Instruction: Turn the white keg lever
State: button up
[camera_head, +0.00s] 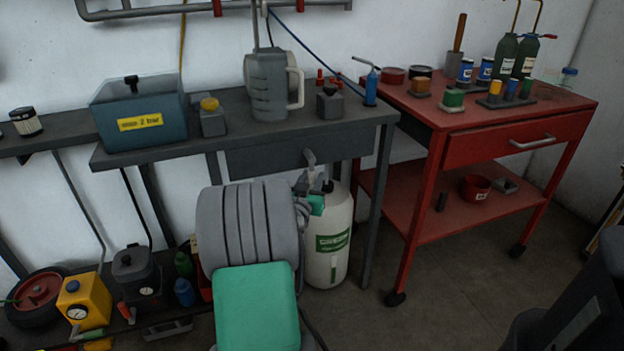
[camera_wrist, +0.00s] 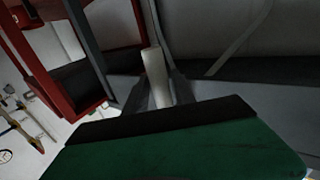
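The white keg (camera_head: 333,245) with a green label stands on the floor under the grey bench, right of my grey and green arm. Its dark top fittings are partly hidden by my arm. A short pale grey piece (camera_head: 310,158) rises above them in front of the bench drawer; it may be the lever. In the wrist view, an off-white rod (camera_wrist: 156,75), likely the lever, stands between the dark fingers of my gripper (camera_wrist: 160,95). The fingers are close on both sides of it, but contact is not clear. In the head view my gripper is mostly hidden behind my arm.
The grey bench (camera_head: 350,125) overhangs the keg, with a leg close on its right. A red cart (camera_head: 510,115) stands further right. A yellow gauge box (camera_head: 84,300) and a black canister (camera_head: 136,272) sit low at left.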

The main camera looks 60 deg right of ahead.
grip_shut()
dwell(1.4)
